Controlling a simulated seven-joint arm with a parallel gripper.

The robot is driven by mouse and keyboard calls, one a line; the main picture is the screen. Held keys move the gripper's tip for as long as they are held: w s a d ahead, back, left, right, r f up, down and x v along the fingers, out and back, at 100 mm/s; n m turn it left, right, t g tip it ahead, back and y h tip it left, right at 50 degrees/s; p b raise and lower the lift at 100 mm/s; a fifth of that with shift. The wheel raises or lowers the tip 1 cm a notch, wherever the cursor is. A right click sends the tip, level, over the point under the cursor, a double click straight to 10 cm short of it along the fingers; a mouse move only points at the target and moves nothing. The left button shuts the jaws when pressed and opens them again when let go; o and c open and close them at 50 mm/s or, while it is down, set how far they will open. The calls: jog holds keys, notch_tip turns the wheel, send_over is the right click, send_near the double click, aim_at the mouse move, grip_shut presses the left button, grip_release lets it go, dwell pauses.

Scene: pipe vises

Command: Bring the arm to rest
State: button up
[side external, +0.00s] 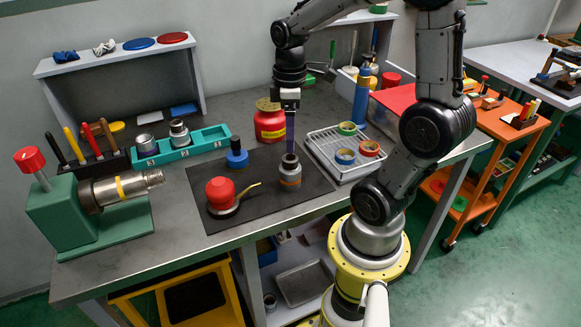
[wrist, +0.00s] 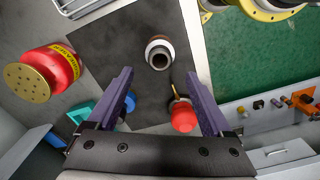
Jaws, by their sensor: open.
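My gripper (side external: 290,148) points down over the dark mat (side external: 256,176). Its purple fingers stand apart with nothing between them, as the wrist view (wrist: 160,74) also shows. A grey pipe fitting with an orange-brown band (side external: 290,172) stands upright on the mat. In the side view it is just below the fingertips; in the wrist view the fitting (wrist: 159,54) lies beyond them, apart from both fingers. I cannot tell the exact height gap. The green vise (side external: 75,212) at the left holds a threaded metal pipe (side external: 128,187) with a yellow band.
A red-topped oil can (side external: 221,191) and a blue object (side external: 237,155) are near the fitting. A red canister (side external: 270,122), wire tray (side external: 343,153) with tape rolls, blue bottle (side external: 362,97) and teal tray (side external: 181,146) with fittings surround the mat.

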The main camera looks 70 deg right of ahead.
dwell(0.4)
jog(key=s+a+r+m+t, duration=0.2)
jog(key=s+a+r, duration=0.1)
jog(key=a, duration=0.3)
jog(key=s+a+r+m+t, duration=0.2)
jog(key=s+a+r+t, duration=0.1)
jog(key=a, duration=0.4)
jog(key=shift+r+t, duration=0.3)
jog(key=shift+r, duration=0.05)
